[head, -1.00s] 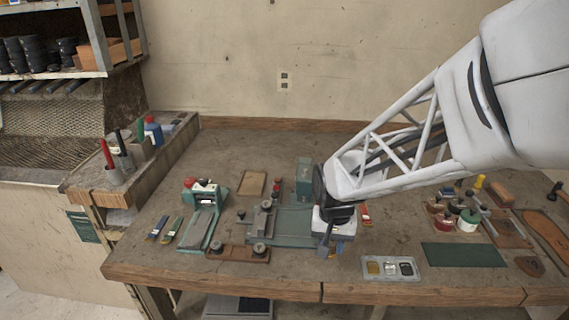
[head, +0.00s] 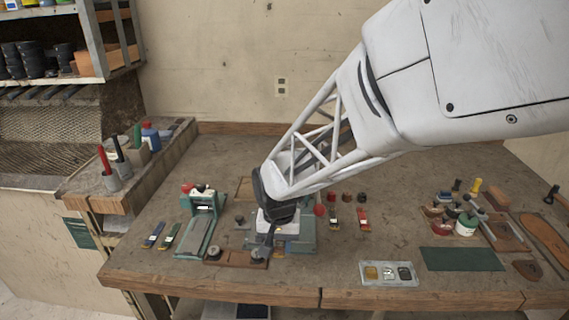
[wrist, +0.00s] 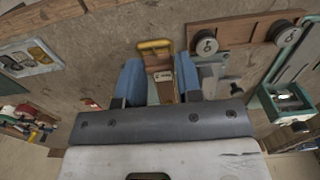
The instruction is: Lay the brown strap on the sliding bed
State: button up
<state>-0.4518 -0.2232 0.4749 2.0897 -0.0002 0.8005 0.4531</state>
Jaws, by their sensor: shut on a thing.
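In the wrist view my gripper (wrist: 151,88) has its two blue fingers on either side of a brown strap (wrist: 157,68) with a yellow buckle-like end, and is shut on it. In the head view my gripper (head: 266,244) is over the front left part of the teal stitcher (head: 304,238), and the strap cannot be made out there. My wrist hides most of the stitcher. A grey metal part (wrist: 211,72) shows beside the right finger in the wrist view.
A brown board with round knobs (head: 226,257) lies at the front. A teal machine with a grey ramp (head: 198,236) stands left. Other straps (head: 153,235) lie left and right. A metal tray (head: 389,273) and green mat (head: 461,259) are at the right.

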jog(key=shift+w+a, duration=0.1)
jog(key=shift+a, duration=0.05)
dwell(0.3)
jog(key=w+a, duration=0.2)
jog(key=w, duration=0.2)
jog(key=w+a+f, duration=0.1)
jog(key=w+a, duration=0.1)
jog(key=w, duration=0.3)
jog(key=w+a, duration=0.2)
jog(key=w, duration=0.3)
jog(key=shift+w+a+f, duration=0.15)
jog(key=shift+a+f, duration=0.1)
jog(key=shift+a, duration=0.1)
jog(key=shift+f, duration=1.75)
jog(key=shift+f, duration=0.1)
jog(key=o, duration=0.9)
